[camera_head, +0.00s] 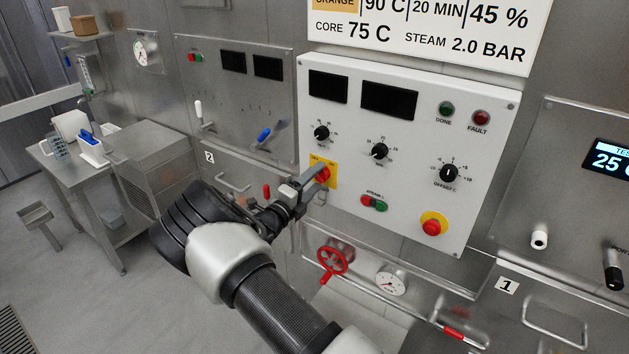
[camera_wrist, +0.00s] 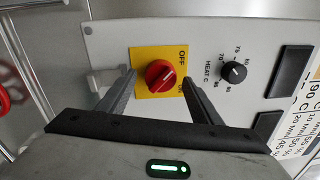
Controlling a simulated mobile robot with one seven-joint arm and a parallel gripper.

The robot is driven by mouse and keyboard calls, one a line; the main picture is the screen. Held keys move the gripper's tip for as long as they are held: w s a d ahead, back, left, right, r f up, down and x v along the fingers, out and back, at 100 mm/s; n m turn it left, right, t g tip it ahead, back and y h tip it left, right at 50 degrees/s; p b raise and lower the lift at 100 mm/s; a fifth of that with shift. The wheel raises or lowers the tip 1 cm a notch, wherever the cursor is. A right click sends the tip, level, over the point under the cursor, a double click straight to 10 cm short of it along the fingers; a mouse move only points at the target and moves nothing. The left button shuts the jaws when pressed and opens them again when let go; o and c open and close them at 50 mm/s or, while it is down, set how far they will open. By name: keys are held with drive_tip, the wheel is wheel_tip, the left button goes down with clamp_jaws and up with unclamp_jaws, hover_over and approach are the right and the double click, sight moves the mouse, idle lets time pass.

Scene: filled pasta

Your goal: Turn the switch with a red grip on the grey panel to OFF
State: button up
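The switch with a red grip (camera_wrist: 160,76) sits on a yellow plate (camera_wrist: 143,57) on the grey panel (camera_wrist: 115,40). Its grip lies at a slant in the wrist view. The plate has the word OFF and a second label, partly hidden by a finger, that looks like ON. In the head view the switch (camera_head: 323,174) is at the panel's lower left, partly covered by my gripper (camera_head: 312,178). In the wrist view my gripper (camera_wrist: 159,80) is open, its fingers on either side of the red grip with gaps. I cannot tell how deep the fingertips reach.
The panel also has black dials (camera_head: 379,151), a red-green rocker (camera_head: 375,203) and a red emergency button (camera_head: 432,227) on yellow. Below are a red valve wheel (camera_head: 332,261) and a gauge (camera_head: 391,283). A blue-handled lever (camera_head: 264,134) is on the panel to the left.

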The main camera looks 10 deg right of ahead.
drive_tip(key=shift+a, duration=0.1)
drive_tip(key=b+v, duration=0.1)
drive_tip(key=v, duration=1.6)
drive_tip(key=shift+s+a, duration=0.15)
drive_tip(key=s+d+r+m+g+y, duration=0.2)
drive_tip(key=s+d+r+m+g, duration=0.45)
drive_tip(key=m, duration=0.45)
drive_tip(key=s+d+r+m+g+y, duration=0.2)
drive_tip(key=s+d+r+m+g, duration=0.2)
drive_tip(key=s+d+m+g, duration=0.5)
drive_tip(key=s+a+r+m+t+y+p, duration=0.1)
drive_tip(key=s+r+m+t+y, duration=0.2)
drive_tip(key=s+m, duration=0.4)
drive_tip(key=s+a+r+m+t+y+p, duration=0.1)
drive_tip(key=s+r+m+t+y, duration=0.3)
drive_tip(key=m, duration=1.2)
drive_tip(key=s+r+y, duration=0.1)
drive_tip(key=s+r, duration=0.3)
drive_tip(key=shift+s+a+r+y, duration=0.25)
drive_tip(key=shift+s+y, duration=0.1)
drive_tip(key=shift+y, duration=0.05)
